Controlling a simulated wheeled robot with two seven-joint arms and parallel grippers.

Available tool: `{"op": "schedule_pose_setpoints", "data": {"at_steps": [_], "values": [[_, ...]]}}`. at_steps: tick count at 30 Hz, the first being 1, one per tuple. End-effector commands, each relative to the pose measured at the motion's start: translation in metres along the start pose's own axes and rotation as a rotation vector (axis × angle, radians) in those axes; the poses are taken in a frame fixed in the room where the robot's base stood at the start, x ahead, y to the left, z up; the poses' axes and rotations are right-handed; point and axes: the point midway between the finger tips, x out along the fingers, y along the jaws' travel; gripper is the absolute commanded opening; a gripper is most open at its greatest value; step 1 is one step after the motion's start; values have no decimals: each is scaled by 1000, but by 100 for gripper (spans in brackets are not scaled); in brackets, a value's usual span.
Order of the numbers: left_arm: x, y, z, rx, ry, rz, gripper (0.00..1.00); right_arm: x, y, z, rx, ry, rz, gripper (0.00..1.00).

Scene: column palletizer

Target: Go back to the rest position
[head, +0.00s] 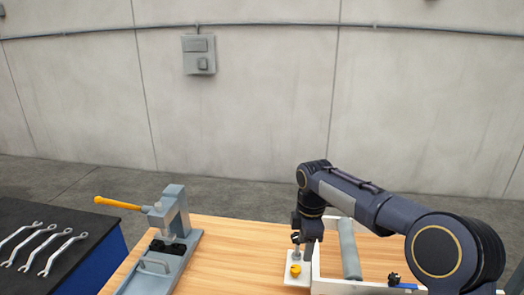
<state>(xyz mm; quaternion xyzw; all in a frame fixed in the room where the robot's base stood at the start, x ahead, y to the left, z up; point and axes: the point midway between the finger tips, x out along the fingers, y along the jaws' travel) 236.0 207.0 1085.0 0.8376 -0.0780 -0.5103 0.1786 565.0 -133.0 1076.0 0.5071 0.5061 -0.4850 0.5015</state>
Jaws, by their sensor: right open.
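My right arm reaches in from the right, and my right gripper (297,243) points down, open, over a small white plate (290,281) on the wooden table (225,262). An upright grey post and a yellow-orange knob (295,270) are on that plate, just below the gripper. I cannot tell whether the fingers touch the post. My left gripper is out of view.
A grey press (172,215) with an orange-handled lever (118,203) stands left on the table. A white frame with a grey roller (350,250) is right of the gripper, partly behind my arm. Several wrenches (40,245) lie on a black-topped bench at far left. The table's middle is clear.

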Motion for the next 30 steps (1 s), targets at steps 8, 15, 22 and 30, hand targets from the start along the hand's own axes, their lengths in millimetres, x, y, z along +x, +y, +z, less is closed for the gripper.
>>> {"op": "schedule_pose_setpoints", "data": {"at_steps": [8,15,22,30], "values": [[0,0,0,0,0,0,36,-59,-89,55,461,130,90,50],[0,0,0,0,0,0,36,-73,-182,80,888,279,131,50],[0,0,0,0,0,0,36,-56,-267,82,1298,449,136,50],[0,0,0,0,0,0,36,-24,-323,70,1625,608,107,50]]}}
